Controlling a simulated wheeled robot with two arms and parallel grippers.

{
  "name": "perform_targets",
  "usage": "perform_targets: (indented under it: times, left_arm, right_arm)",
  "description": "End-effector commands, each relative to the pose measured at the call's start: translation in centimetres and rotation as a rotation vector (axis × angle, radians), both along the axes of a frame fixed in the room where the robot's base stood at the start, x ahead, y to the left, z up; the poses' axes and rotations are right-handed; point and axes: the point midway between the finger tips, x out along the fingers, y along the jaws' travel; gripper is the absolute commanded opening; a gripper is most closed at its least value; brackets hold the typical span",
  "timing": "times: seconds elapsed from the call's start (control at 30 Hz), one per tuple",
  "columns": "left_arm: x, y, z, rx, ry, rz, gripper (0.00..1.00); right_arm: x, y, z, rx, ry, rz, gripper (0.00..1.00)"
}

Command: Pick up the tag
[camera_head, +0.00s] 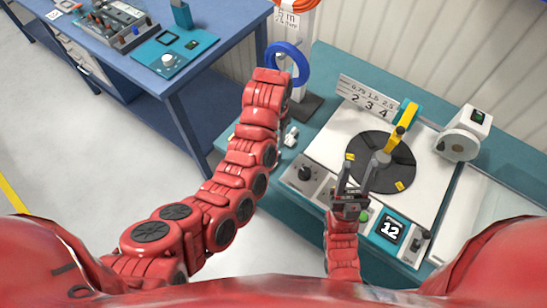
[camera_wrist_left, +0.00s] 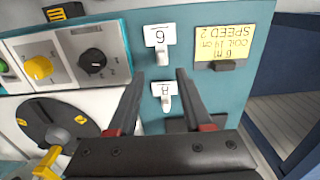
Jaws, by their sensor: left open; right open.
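Two small white tags lie on the teal bench in the left wrist view: an upper tag (camera_wrist_left: 160,35) and a lower tag (camera_wrist_left: 164,88), each with one dark character and a pale stub below. I cannot tell which one is meant. My left gripper (camera_wrist_left: 160,73) is open, and the lower tag shows between its fingers; contact cannot be told. In the head view my left fingers are hidden, and small white pieces (camera_head: 291,135) show beside that arm. My right gripper (camera_head: 357,165) is open and empty, in front of the dark turntable (camera_head: 382,165).
A yellow card (camera_wrist_left: 231,45) lies beside the tags. A blue ring (camera_head: 288,64) hangs on a stand. A blue workbench (camera_head: 215,45) stands at the upper left.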

Motion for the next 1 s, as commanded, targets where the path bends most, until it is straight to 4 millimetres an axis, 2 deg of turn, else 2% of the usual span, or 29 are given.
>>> perform_targets:
  times: [0.1, 0.2, 0.43, 0.57, 0.77, 1.0]
  left_arm:
    - [-0.2, 0.0, -2.5, 0.000, 0.005, 0.001, 0.50]
    - [-0.1, 0.1, -3.6, 0.002, 0.004, 0.000, 0.50]
    - [0.0, 0.0, -4.9, 0.000, 0.001, 0.000, 0.50]
    - [0.1, 0.2, -5.5, -0.001, -0.002, 0.001, 0.50]
    - [0.0, 0.5, -7.5, 0.002, 0.002, 0.000, 0.50]
    - [0.0, 0.4, -9.6, 0.002, -0.001, -0.002, 0.50]
  right_arm:
    - [0.0, 0.0, 1.0, 0.000, -0.001, 0.000, 0.47]
    - [0.0, 0.0, 1.5, 0.000, 0.000, 0.000, 0.47]
    - [0.0, 0.0, 1.9, 0.000, 0.000, 0.000, 0.47]
    - [0.0, 0.0, 2.8, 0.000, 0.000, 0.000, 0.47]
    - [0.0, 0.0, 4.2, 0.000, 0.000, 0.000, 0.47]
    - [0.0, 0.0, 4.2, 0.000, 0.000, 0.000, 0.47]
